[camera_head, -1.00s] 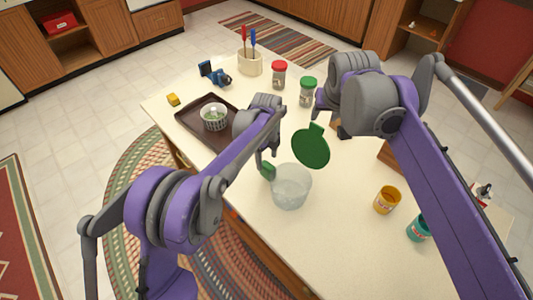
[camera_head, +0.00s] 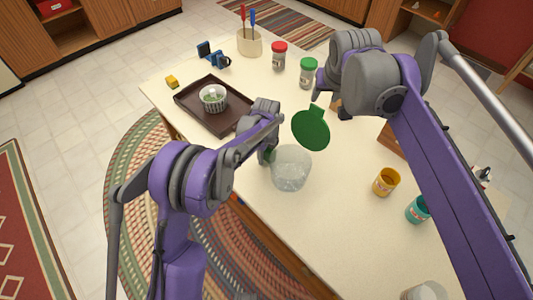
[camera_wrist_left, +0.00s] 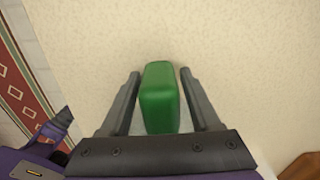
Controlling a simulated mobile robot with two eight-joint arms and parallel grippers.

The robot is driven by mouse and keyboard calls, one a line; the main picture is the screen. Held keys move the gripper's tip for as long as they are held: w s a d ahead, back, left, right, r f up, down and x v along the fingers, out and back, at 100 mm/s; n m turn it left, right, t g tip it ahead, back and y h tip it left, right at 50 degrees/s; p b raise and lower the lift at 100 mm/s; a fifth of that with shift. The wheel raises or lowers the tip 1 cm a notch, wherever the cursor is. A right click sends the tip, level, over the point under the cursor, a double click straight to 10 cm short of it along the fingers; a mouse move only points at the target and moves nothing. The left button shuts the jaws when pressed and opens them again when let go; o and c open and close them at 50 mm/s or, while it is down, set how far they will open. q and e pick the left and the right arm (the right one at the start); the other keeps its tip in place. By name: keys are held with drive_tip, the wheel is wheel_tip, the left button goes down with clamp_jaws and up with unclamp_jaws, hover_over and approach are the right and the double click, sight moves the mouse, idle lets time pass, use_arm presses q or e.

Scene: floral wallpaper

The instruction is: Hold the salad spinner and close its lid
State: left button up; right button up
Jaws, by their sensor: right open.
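The salad spinner is a clear bowl (camera_head: 291,170) standing on the table in the head view. Its green lid (camera_head: 311,130) is tilted up at the bowl's far side, leaving the top uncovered. My left gripper (camera_head: 268,150) is at the bowl's left side. In the left wrist view, its fingers (camera_wrist_left: 160,100) straddle the green handle (camera_wrist_left: 160,97); I cannot tell whether they press on it. My right gripper (camera_head: 343,112) is open and empty beyond the lid, to its right, partly hidden by its own arm.
Red-lidded (camera_head: 279,56) and green-lidded (camera_head: 308,72) jars stand behind. Yellow (camera_head: 386,182) and teal (camera_head: 418,209) tubs are to the right.

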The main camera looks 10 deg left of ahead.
use_arm(q)
clamp_jaws()
idle(0.5)
idle(0.8)
